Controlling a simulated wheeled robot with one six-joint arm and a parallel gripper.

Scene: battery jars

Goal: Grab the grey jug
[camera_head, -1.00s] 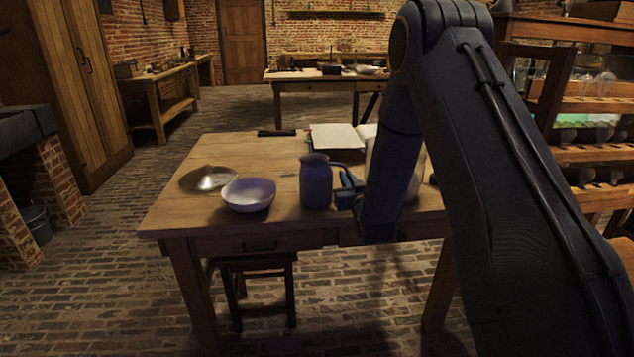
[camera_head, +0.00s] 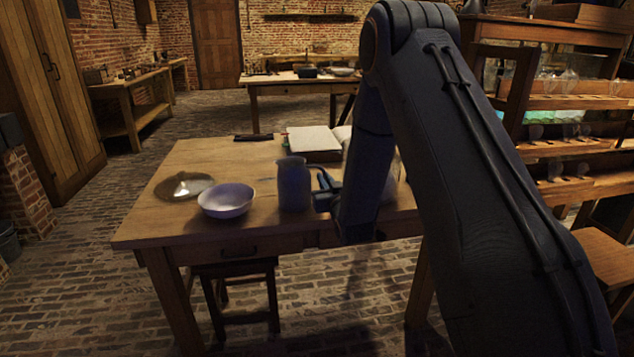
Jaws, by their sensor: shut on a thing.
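The grey jug (camera_head: 293,185) stands upright on the wooden table (camera_head: 180,226), near the front edge and just right of a white bowl. Its handle side faces right, toward my arm. My gripper (camera_head: 322,190) is at the jug's right side, at handle height, and is shut on the jug, seemingly by its handle. The fingertips are small here and partly hidden by my own arm. I cannot tell whether the jug's base is touching the table or slightly above it.
The white bowl (camera_head: 226,201) sits close left of the jug, with a shiny shallow dish (camera_head: 184,186) behind it. An open book (camera_head: 313,140) lies behind the jug. A pale object right of the book is mostly hidden by my arm. A stool (camera_head: 236,290) stands under the table.

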